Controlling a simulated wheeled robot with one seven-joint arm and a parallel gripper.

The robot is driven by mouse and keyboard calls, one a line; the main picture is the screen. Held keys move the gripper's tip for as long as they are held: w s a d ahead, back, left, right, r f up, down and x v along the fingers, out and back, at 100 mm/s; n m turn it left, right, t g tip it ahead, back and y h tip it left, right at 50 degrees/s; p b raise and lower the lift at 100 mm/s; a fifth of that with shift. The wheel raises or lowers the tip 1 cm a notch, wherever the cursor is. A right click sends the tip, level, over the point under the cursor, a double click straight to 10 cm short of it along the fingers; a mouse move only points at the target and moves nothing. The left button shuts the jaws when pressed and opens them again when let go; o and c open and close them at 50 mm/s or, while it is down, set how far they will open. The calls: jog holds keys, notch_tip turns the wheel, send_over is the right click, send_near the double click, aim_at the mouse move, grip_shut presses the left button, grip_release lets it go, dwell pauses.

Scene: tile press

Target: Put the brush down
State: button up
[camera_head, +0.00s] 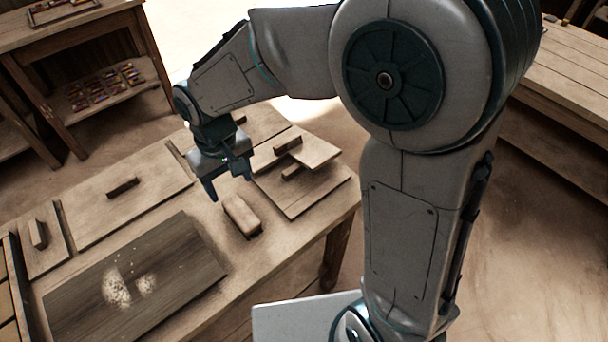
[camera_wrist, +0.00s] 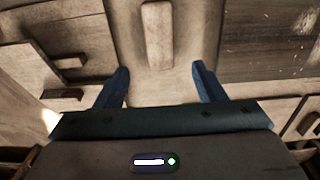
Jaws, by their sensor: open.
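The brush (camera_head: 242,215), a light wooden block with a rounded top, lies on the workbench to the right of the dark board. In the wrist view the brush (camera_wrist: 158,38) shows beyond my fingertips, with bare tabletop between. My gripper (camera_head: 229,187) is open and empty, above the bench and just behind the brush, apart from it. Both blue fingers (camera_wrist: 161,80) stand wide apart in the wrist view with nothing between them.
A dark board (camera_head: 140,285) with pale powder patches lies at the front of the bench. Wooden plates with handles (camera_head: 300,185) lie to the right of my gripper, another plate (camera_head: 125,205) to the left. A small handled block (camera_head: 38,235) is at the far left.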

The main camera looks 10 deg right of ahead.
jog(key=s+d+r+m+t, duration=0.1)
jog(key=s+d+r+m, duration=0.1)
jog(key=d, duration=0.5)
jog(key=s+d+r+m+t, duration=0.1)
jog(key=s+d+r+m, duration=0.1)
jog(key=d, duration=0.6)
jog(key=s+d+r+m, duration=0.2)
jog(key=s+d, duration=0.2)
jog(key=d, duration=0.4)
jog(key=shift+m+t, duration=0.3)
jog(key=shift+t, duration=0.1)
jog(key=shift+r+p, duration=0.35)
